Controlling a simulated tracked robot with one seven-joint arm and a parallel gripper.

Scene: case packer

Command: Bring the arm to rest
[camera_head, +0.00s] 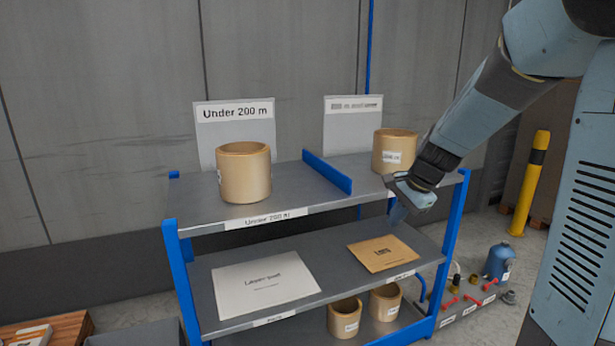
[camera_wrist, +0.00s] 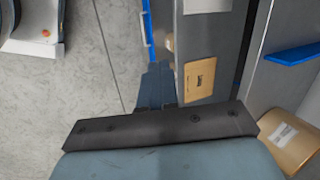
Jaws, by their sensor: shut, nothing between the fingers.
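My arm (camera_head: 480,105) reaches in from the upper right in the head view, over the right end of the blue-framed shelf rack. My gripper (camera_head: 397,213) points down in front of the top shelf's right front edge and holds nothing. Its fingers are together. A tan roll (camera_head: 394,150) stands on the top shelf just behind the wrist. It also shows in the wrist view (camera_wrist: 288,143).
Another tan roll (camera_head: 244,174) stands left of the blue divider (camera_head: 327,171). The middle shelf holds a white sheet (camera_head: 264,283) and a brown card (camera_head: 385,253). Two rolls stand below. A blue canister (camera_head: 498,262), small red-handled items and a yellow post (camera_head: 530,183) are at right.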

